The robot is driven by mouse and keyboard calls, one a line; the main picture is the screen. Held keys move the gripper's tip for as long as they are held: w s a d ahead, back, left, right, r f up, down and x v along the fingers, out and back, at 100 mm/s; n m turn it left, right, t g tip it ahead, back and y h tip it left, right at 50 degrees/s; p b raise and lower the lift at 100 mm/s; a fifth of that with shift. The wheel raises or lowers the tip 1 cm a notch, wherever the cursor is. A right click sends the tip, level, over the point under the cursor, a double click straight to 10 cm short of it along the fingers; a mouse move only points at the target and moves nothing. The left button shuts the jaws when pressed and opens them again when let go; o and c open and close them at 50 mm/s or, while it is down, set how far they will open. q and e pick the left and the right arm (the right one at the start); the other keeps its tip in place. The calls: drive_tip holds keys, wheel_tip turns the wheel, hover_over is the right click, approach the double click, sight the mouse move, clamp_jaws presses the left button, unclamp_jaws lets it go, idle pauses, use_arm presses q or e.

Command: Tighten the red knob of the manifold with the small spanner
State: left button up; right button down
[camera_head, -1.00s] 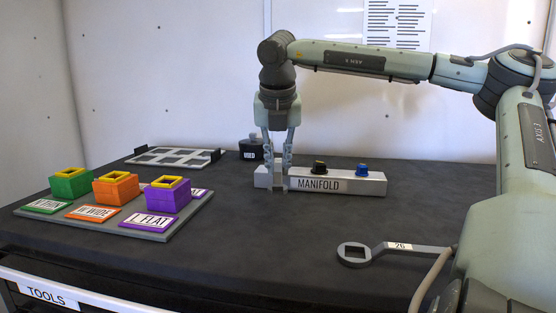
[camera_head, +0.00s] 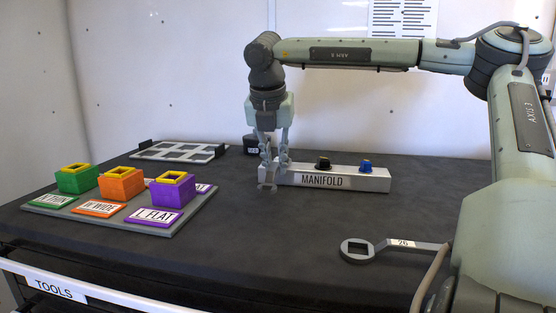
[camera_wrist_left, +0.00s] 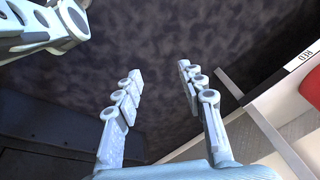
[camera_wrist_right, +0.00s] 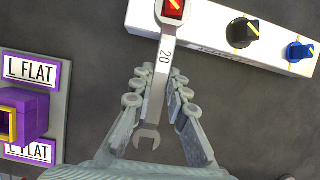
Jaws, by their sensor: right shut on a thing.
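The small spanner (camera_wrist_right: 158,80), marked 20, is shut between the fingers of my right gripper (camera_wrist_right: 158,92) in the right wrist view. Its far end lies at the red knob (camera_wrist_right: 173,8) and appears to be around it; the frame edge cuts this off. Its open-jawed near end points back toward my wrist. In the head view my right gripper (camera_head: 274,163) is at the left end of the grey manifold (camera_head: 340,180) and hides the red knob. My left gripper (camera_wrist_left: 165,90) shows only in the left wrist view, with its fingers apart and empty.
A larger spanner (camera_head: 385,246) marked 26 lies at the front right. A board (camera_head: 165,229) with green, orange and purple holders stands left. A grey rack (camera_head: 180,152) and a dark container (camera_head: 252,145) are behind. The table middle is clear.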

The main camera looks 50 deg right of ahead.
drive_tip(key=shift+w+a+m, duration=0.15)
drive_tip(key=shift+w+m, duration=0.15)
drive_tip(key=shift+m, duration=0.1)
drive_tip(key=shift+w, duration=0.1)
drive_tip(key=shift+w+a+m+g+h, duration=0.15)
drive_tip(key=shift+w+m+g+h, duration=0.25)
drive_tip(key=shift+m, duration=0.4)
drive_tip(key=shift+w+a+m+b, duration=0.15)
drive_tip(key=shift+w+m+b, duration=0.25)
drive_tip(key=shift+m, duration=0.1)
drive_tip(key=shift+w+m+g, duration=0.4)
drive_tip(key=shift+w+m, duration=0.05)
drive_tip(key=shift+m, duration=0.15)
drive_tip(key=shift+w+m+g, duration=0.3)
drive_tip(key=shift+w+m, duration=0.45)
drive_tip(key=shift+m, duration=0.15)
drive_tip(key=shift+w+m, duration=0.4)
drive_tip(key=shift+m, duration=0.1)
drive_tip(key=shift+w+g, duration=0.15)
drive_tip(key=shift+g, duration=0.15)
drive_tip(key=shift+w+m, duration=0.15)
drive_tip(key=shift+m, duration=0.35)
use_arm(q)
drive_tip(key=w+r, duration=0.1)
drive_tip(key=r, duration=0.2)
drive_tip(key=shift+w+d, duration=0.1)
drive_tip(key=shift+w, duration=0.3)
drive_tip(key=shift+w+r, duration=0.1)
drive_tip(key=shift+w, duration=0.1)
